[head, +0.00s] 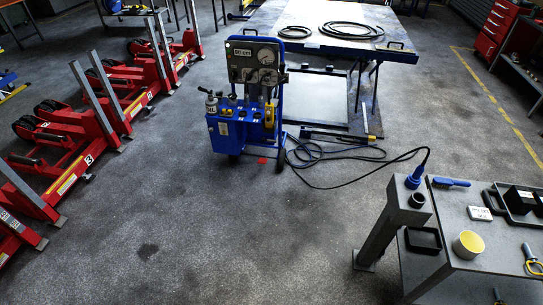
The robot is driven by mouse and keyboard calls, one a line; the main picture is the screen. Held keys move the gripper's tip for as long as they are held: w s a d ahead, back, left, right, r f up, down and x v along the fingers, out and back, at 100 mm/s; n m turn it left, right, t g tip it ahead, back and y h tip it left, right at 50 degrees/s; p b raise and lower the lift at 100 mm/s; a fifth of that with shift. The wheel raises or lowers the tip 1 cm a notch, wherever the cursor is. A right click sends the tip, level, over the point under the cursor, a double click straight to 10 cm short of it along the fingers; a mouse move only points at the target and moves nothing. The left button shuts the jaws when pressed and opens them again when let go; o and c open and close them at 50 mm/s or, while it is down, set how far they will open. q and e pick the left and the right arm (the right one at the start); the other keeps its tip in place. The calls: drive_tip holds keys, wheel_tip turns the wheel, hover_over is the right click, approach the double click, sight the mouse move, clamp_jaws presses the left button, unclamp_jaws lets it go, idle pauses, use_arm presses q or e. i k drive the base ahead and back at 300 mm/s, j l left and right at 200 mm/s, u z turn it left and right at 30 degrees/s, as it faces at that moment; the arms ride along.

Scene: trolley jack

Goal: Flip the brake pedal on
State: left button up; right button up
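A blue wheeled trolley unit (228,132) with gauges on its upright panel stands on the floor at the upper middle. A small red piece (262,160) shows low at its base, close to the floor; it may be the brake pedal, but it is too small to tell its position. A dark wheel (281,160) shows at the unit's lower right. Neither of my grippers is in view.
Red jacks (85,130) stand in a row on the left. A work table (380,30) stands behind the unit. A black cable (340,187) runs over the floor to a grey bench (455,205) at the lower right. The floor in front is clear.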

sight(261, 161)
drive_tip(key=i+l+u, duration=0.1)
drive_tip(key=i, duration=0.6)
drive_tip(key=i+l+z, duration=0.15)
drive_tip(key=i, duration=1)
drive_tip(key=i+l+z, duration=0.2)
drive_tip(key=i, duration=0.95)
